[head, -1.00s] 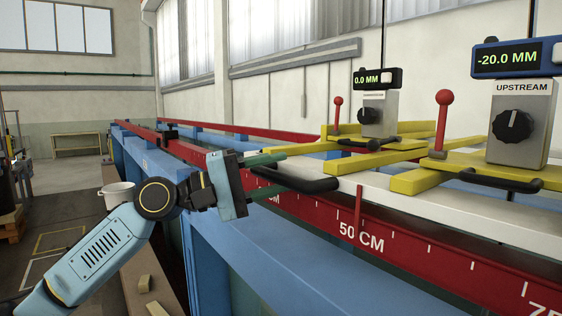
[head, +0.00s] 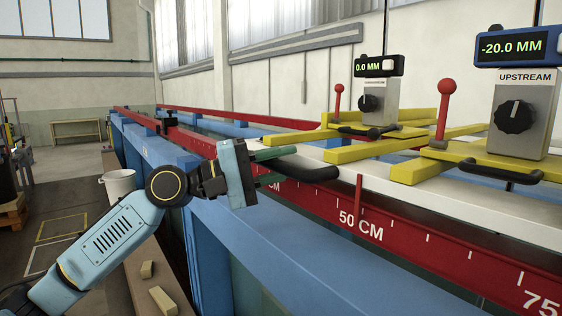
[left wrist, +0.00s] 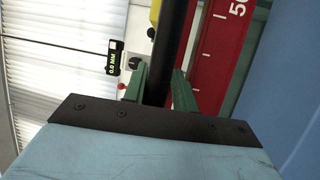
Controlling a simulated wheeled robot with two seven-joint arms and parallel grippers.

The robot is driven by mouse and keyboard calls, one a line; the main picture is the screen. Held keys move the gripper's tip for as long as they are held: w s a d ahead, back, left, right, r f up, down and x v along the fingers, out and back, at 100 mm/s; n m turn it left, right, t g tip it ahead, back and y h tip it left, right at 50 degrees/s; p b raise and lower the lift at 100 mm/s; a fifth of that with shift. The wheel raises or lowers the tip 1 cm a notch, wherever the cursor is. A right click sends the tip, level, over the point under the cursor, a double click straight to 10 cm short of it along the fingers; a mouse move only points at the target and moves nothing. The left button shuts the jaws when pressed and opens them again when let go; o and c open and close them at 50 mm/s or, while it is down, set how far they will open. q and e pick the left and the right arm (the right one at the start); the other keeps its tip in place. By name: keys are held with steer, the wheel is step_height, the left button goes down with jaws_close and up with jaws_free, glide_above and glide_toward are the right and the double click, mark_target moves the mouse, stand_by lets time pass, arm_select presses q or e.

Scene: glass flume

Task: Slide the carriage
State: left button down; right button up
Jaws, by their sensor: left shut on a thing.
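The carriage appears as a long white board (head: 378,180) lying along the flume, with a black handle (head: 310,170) at its near left end. My left gripper (head: 266,166) has its green fingers on either side of that handle and is shut on it. In the left wrist view the black handle (left wrist: 177,45) runs between the green fingers (left wrist: 158,85). A red pointer (head: 358,196) stands close to the 50 CM mark on the red scale rail (head: 420,235). My right gripper is not in view.
Yellow frames carry the upstream gauge (head: 524,115), reading -20.0 MM, and another gauge (head: 378,102), reading 0.0 MM. Red-knobbed levers (head: 337,90) stand beside them. The blue flume frame (head: 280,240) runs below my arm. A white bucket (head: 118,184) is at left.

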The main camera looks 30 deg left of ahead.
arm_select(q)
steer(key=shift+s+d+r+p, duration=0.3)
steer(key=shift+d+r+p, duration=0.15)
steer(key=shift+p, duration=0.25)
steer(key=shift+s+d+r, duration=0.1)
steer(key=shift+s+d, duration=0.05)
steer(key=shift+d, duration=0.15)
steer(key=c, duration=1.3)
jaws_free()
steer(key=shift+f, duration=0.25)
steer(key=shift+a+f, duration=0.1)
steer(key=shift+s+a+f+b, duration=0.1)
steer(key=shift+a+f+b, duration=0.1)
steer(key=shift+b, duration=0.2)
steer(key=b+v, duration=0.6)
steer(key=v, duration=0.6)
steer(key=shift+s+a, duration=0.25)
steer(key=shift+r, duration=0.1)
